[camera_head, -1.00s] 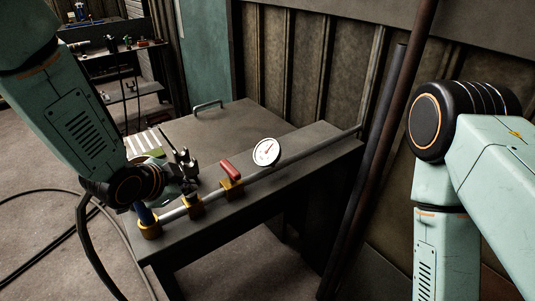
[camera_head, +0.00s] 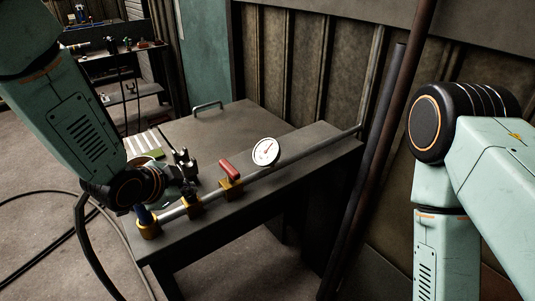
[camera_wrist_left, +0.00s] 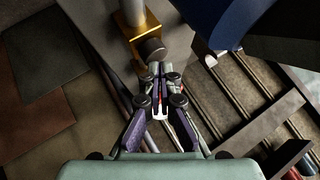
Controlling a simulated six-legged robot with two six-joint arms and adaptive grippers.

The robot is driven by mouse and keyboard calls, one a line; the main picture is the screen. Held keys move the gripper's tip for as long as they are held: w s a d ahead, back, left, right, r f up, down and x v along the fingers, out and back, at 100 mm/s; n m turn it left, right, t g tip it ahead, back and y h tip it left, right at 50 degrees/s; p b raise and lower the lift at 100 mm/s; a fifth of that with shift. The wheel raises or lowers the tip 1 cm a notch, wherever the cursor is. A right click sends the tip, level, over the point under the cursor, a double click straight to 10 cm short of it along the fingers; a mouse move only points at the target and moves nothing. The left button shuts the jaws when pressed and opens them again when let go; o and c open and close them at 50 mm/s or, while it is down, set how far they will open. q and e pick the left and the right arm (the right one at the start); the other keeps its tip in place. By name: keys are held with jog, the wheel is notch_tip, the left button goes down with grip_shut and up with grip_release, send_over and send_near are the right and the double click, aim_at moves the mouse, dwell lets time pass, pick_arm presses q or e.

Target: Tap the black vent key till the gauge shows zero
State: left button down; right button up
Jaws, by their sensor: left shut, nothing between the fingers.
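The white round gauge (camera_head: 266,152) stands on the pipe, its red needle pointing to the upper right; its numbers are too small to read. The black vent key (camera_wrist_left: 151,49) is a round dark knob on a brass block (camera_wrist_left: 149,25) in the left wrist view. My left gripper (camera_wrist_left: 158,70) is shut and empty, its fingertips close beside the key; I cannot tell whether they touch. In the head view my left gripper (camera_head: 180,187) is by the brass block (camera_head: 193,206), and the key is hard to tell from its dark fingers. My right gripper is out of view.
A black bracket (camera_head: 184,162) stands behind my gripper. The grey bench (camera_head: 225,125) is mostly clear. Dark upright pipes (camera_head: 375,150) stand at right.

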pick_arm(q)
jog(key=shift+f, duration=0.2)
dwell(0.4)
jog(key=shift+r, duration=0.1)
jog(key=shift+s+r+p, duration=0.1)
jog(key=shift+r+p, duration=0.5)
jog(key=shift+r, duration=0.05)
jog(key=shift+r, duration=0.1)
notch_tip(320, 180, up, 6)
jog(key=p, duration=0.5)
dwell(0.5)
